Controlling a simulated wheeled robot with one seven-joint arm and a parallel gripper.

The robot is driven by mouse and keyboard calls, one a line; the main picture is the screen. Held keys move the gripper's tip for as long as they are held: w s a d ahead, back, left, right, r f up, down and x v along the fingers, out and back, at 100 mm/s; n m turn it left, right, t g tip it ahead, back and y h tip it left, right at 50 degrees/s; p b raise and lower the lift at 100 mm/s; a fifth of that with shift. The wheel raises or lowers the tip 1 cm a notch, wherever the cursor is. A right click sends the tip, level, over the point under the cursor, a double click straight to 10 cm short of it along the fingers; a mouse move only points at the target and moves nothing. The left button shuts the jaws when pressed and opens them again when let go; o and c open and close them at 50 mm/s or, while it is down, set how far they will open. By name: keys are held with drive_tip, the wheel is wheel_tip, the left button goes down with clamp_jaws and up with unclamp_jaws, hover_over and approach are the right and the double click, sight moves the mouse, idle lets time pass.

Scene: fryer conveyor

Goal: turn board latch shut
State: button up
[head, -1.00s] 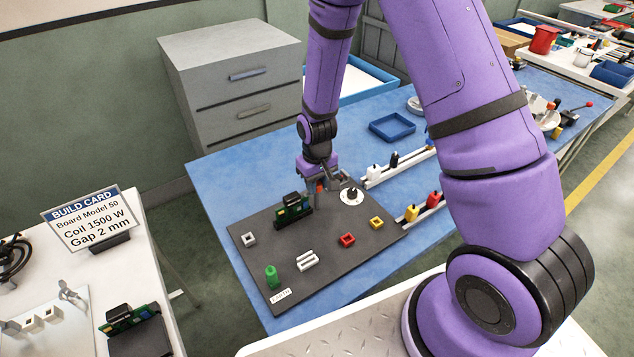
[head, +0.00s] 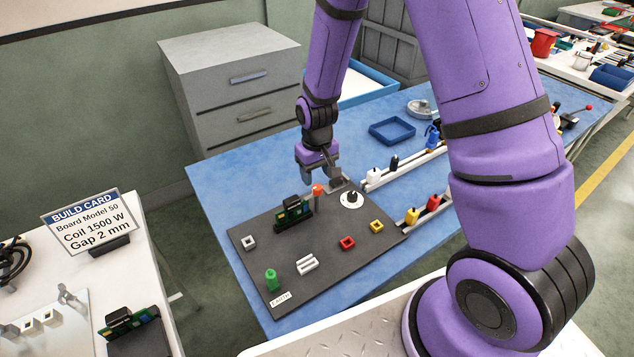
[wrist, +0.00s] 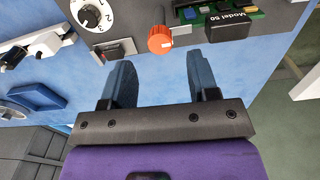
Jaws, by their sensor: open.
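The orange latch knob (head: 317,190) stands on a stem at the far edge of the dark panel (head: 330,255), beside the green circuit board (head: 292,210). In the wrist view the orange knob (wrist: 161,41) carries a short white mark, and the board's block (wrist: 228,26) reads "Model 50". My gripper (head: 318,165) is open and empty, just behind and above the knob. In the wrist view my gripper (wrist: 160,62) has its two fingers apart, with the knob just beyond the gap and touching neither. I cannot tell the latch's turned position.
A white numbered dial (head: 351,199) and a small black switch (wrist: 114,49) sit near the knob. Red (head: 347,242) and yellow (head: 376,225) sockets and a green cylinder (head: 271,280) are on the panel. Rails with coloured parts lie to the right. A blue tray (head: 392,131) stands behind.

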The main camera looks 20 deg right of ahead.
drive_tip(key=shift+r, duration=3)
wheel_tip(320, 180, up, 19)
drive_tip(key=t, duration=0.3)
hover_over(317, 186)
drive_tip(key=s+d, duration=0.4)
drive_tip(key=s, duration=0.4)
drive_tip(key=s+d+r+m+t, duration=0.1)
drive_tip(key=s+r, duration=0.4)
drive_tip(key=s, duration=0.3)
drive_tip(key=s+d+r+m+t, duration=0.1)
drive_tip(key=s+d+r, duration=0.1)
drive_tip(key=s+r, duration=0.3)
drive_tip(key=s, duration=0.4)
drive_tip(key=shift+s+r, duration=0.15)
drive_tip(key=shift+s, duration=0.05)
